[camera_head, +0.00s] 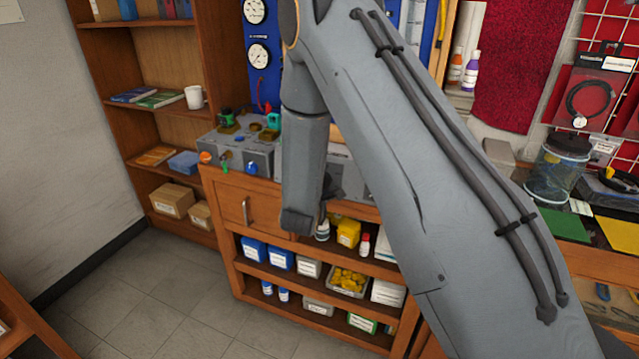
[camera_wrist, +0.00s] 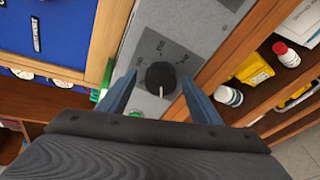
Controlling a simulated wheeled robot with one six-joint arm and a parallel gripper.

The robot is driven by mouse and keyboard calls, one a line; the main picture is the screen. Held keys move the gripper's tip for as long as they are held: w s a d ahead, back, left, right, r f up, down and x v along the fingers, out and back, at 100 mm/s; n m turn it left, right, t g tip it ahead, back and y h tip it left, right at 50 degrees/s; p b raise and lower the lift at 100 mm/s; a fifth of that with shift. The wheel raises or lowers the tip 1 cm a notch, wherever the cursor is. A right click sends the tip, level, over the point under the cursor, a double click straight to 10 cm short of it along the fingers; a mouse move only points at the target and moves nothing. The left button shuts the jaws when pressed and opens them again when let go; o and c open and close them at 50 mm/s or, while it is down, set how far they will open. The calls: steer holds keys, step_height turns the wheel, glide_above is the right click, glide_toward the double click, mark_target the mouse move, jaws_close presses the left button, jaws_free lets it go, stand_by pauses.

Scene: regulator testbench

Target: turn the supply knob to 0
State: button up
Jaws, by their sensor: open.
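In the wrist view, a round black knob (camera_wrist: 160,78) with a pale pointer line sits on a grey panel (camera_wrist: 185,25). Printed marks surround it, too small to read surely. The pointer line is toward the lower side of the picture. My gripper (camera_wrist: 160,86) is open, its two blue-grey fingers on either side of the knob, with visible gaps. I cannot tell whether the fingertips reach its depth. In the head view the grey testbench box (camera_head: 255,150) stands on the wooden cabinet; my arm hides this knob and my fingers there.
Green parts (camera_wrist: 103,80) lie close to my left finger in the wrist view. Cabinet shelves with a yellow box (camera_wrist: 250,70) and white bottles (camera_wrist: 228,96) are at the right. A blue gauge board (camera_head: 262,50) stands behind the box in the head view.

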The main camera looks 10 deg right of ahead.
steer(key=shift+s, duration=0.15)
steer(key=b+v, duration=0.2)
steer(key=v, duration=0.5)
steer(key=shift+s+a, duration=0.15)
steer(key=shift+s, duration=0.05)
steer(key=shift+r, duration=0.15)
